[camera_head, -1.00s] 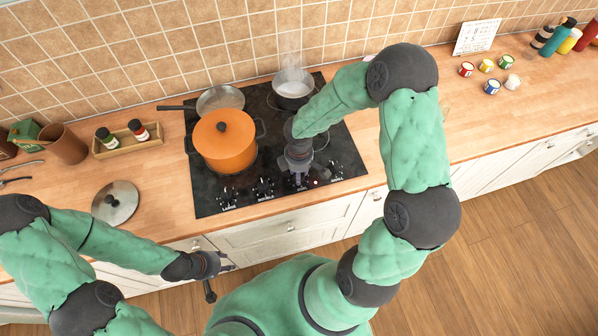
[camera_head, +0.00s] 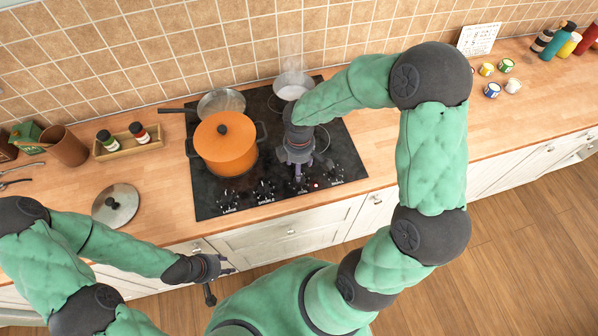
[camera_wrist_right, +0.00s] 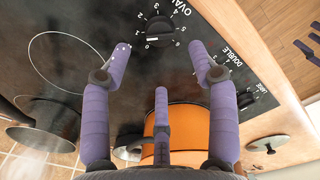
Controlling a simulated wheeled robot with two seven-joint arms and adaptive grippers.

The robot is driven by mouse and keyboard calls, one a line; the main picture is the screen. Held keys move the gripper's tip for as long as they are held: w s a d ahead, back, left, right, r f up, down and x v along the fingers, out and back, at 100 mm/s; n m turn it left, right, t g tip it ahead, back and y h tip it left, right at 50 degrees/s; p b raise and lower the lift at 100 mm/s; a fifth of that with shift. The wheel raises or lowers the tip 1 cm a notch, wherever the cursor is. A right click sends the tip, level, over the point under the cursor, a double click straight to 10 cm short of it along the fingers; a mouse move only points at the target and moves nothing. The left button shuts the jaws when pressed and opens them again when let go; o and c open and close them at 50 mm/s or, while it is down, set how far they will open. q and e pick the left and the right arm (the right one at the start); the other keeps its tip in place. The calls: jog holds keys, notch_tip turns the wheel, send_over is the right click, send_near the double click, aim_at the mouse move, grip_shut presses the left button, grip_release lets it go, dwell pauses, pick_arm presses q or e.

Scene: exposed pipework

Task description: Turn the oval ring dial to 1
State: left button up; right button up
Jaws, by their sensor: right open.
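The oval ring dial (camera_wrist_right: 160,29) is a black knob labelled OVAL on the front strip of the black hob (camera_head: 345,165). Numbers ring it in the right wrist view, and its white mark looks to be by 0. My right gripper (camera_wrist_right: 161,46) is open and empty, its purple fingers spread on either side of the dial and apart from it. In the head view, the right gripper (camera_head: 299,172) is over the hob's front and partly covers this dial. My left gripper (camera_head: 221,284) is open and empty in front of the counter.
An orange pot (camera_head: 224,145) stands left of the right gripper. A frying pan (camera_head: 222,102) and a steaming saucepan (camera_head: 292,86) are at the hob's back. A lid (camera_head: 115,205) lies on the counter.

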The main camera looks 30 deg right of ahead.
jog(key=shift+r, duration=2.65)
